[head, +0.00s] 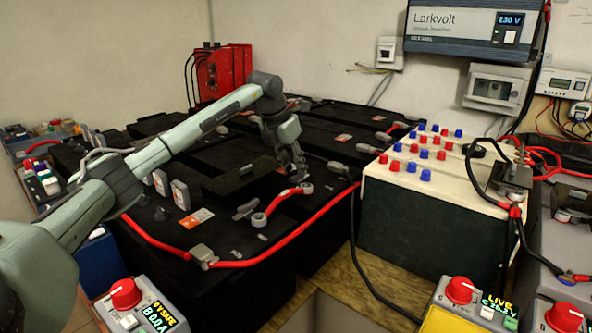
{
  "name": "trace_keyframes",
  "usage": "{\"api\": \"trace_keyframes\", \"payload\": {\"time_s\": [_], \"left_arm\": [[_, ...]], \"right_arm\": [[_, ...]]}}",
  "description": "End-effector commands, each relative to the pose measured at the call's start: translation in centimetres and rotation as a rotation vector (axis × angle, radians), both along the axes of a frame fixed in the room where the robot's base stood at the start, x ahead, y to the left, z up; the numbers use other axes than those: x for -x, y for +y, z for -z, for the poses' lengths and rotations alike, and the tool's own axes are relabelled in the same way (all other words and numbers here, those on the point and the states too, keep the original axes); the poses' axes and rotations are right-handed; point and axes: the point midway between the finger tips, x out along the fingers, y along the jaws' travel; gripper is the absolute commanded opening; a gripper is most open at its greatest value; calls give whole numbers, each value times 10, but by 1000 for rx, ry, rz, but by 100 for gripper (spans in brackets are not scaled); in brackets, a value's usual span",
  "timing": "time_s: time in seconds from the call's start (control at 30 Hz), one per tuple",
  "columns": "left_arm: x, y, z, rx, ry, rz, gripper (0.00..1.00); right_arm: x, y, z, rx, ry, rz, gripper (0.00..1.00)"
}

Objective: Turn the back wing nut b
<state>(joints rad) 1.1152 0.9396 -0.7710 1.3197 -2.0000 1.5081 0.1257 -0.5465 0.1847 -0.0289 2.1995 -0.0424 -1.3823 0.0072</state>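My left arm reaches in from the left over the black batteries (200,285). My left gripper (298,177) points down over the middle battery tops; its fingers are small and dark, so I cannot tell whether they are open or touch anything. Just below its fingertips is a cable lug (305,188) on a red cable. Grey terminal parts that may be wing nuts sit nearer the front (246,208), on the front left battery (202,253) and farther back (338,168). No label shows which is the back wing nut b. My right gripper is not in view.
A red cable (285,243) crosses the battery fronts. A control box with a red knob (126,294) reads "0 V SAFE" and "B 0.0 A"; a yellow-based box (461,290) reads "LIVE" and "C 26.2 V". A cream-topped battery (440,180) with red and blue caps stands right.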

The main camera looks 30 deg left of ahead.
Motion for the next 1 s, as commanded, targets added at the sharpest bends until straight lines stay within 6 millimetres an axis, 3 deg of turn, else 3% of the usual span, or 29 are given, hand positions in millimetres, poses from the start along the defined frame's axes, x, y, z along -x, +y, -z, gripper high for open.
{"api": "trace_keyframes", "payload": {"time_s": [0.2,0.47,0.7,1.0], "left_arm": [[-7,-1,16,0,-1,0,31],[-7,-1,17,0,-2,1,31],[-7,-1,17,0,-2,1,1],[-7,-1,16,0,-2,4,0]], "right_arm": [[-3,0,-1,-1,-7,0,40],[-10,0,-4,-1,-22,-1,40],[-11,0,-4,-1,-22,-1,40],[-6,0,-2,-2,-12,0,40]]}}
